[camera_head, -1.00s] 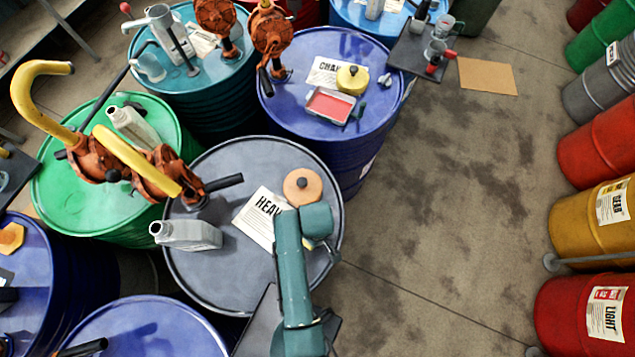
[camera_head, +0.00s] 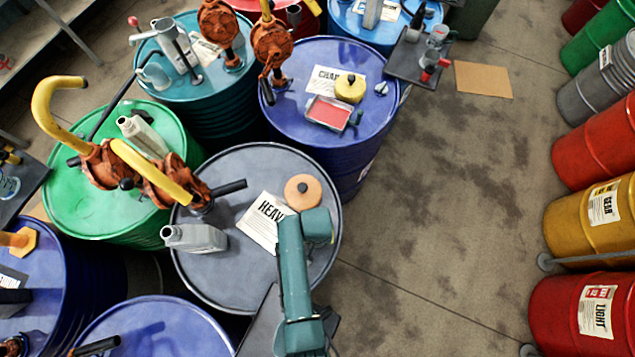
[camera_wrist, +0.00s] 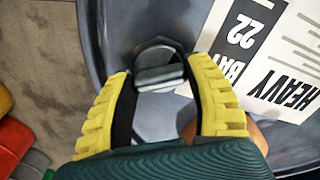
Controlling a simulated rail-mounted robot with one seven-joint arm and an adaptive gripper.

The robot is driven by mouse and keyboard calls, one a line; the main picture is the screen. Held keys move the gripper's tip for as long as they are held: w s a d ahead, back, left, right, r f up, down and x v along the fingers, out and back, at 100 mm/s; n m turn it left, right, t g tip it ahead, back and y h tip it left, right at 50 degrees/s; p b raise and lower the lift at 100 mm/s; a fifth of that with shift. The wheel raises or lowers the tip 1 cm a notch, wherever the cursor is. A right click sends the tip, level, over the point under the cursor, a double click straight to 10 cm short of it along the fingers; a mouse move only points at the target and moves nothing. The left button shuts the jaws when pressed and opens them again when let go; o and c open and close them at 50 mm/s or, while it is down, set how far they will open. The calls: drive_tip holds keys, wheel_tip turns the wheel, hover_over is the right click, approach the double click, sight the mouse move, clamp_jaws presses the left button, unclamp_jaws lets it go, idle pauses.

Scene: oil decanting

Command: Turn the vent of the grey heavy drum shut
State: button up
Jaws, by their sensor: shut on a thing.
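The grey heavy drum (camera_head: 240,175) stands at the centre of the head view, with a white HEAVY label (camera_head: 262,222) on its lid. The label also shows in the wrist view (camera_wrist: 255,40). The vent (camera_wrist: 158,70), a dark grey knob with a raised bar, sits near the lid's rim in the wrist view. My gripper (camera_wrist: 160,78) has its two yellow ridged fingers on either side of the vent and is shut on it. The bar runs across between the fingers. In the head view my arm hides the fingers and most of the vent.
Blue (camera_head: 330,85) and green (camera_head: 90,210) drums crowd around.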

drive_tip(key=shift+f+m, duration=0.1)
drive_tip(key=shift+m, duration=1.2)
drive_tip(key=shift+m+p, duration=0.3)
drive_tip(key=o, duration=1.2)
wheel_tip(320, 180, up, 12)
drive_tip(key=shift+r, duration=0.1)
